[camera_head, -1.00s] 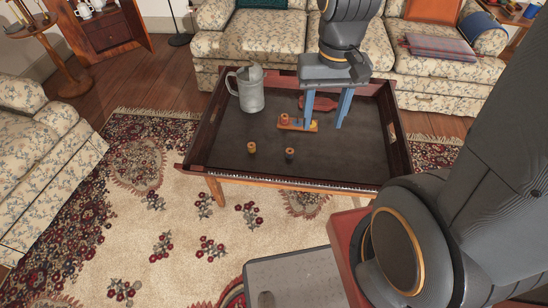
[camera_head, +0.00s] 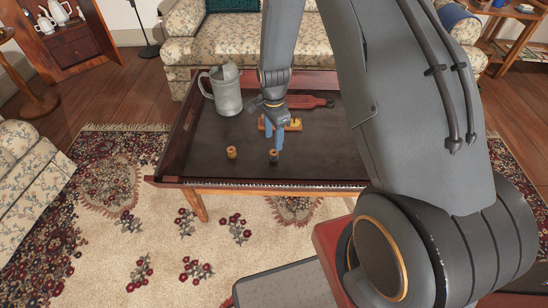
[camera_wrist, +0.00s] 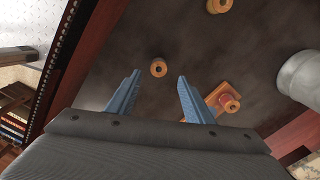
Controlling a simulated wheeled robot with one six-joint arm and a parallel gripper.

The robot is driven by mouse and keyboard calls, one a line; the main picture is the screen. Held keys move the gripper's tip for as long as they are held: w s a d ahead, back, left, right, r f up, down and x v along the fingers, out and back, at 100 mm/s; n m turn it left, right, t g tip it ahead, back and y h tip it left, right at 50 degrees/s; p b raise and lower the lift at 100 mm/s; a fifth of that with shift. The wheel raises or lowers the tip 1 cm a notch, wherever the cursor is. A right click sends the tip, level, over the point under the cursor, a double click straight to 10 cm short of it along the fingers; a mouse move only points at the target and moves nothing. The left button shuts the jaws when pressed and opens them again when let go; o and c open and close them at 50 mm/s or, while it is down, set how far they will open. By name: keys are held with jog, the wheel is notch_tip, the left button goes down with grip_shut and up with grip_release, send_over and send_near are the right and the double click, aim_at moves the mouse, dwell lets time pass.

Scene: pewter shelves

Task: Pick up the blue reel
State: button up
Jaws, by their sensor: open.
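A small reel (camera_head: 273,156) with wooden ends and a dark winding stands on the tray table near its front edge; its blue is not clear. It also shows in the wrist view (camera_wrist: 158,67), end-on, between and a little beyond my fingertips. My gripper (camera_head: 274,141) is open and empty, pointing down just above and behind this reel; its blue fingers show in the wrist view (camera_wrist: 159,77). A yellow-orange reel (camera_head: 231,152) stands to the left. A wooden peg board (camera_head: 296,124) lies behind, partly hidden by my gripper, with a reddish reel (camera_wrist: 228,102) on it.
The dark tray table (camera_head: 205,160) has raised wooden rims. A grey metal tankard (camera_head: 227,95) stands at its back left. A red paddle-shaped board (camera_head: 310,102) lies at the back. My arm hides the table's right side. A floral sofa (camera_head: 220,45) stands behind.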

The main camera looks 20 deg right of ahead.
aim_at(274, 152)
notch_tip(274, 152, down, 8)
jog(key=shift+s+r, duration=0.1)
jog(key=shift+r, duration=0.05)
dwell(0.3)
jog(key=c, duration=1.1)
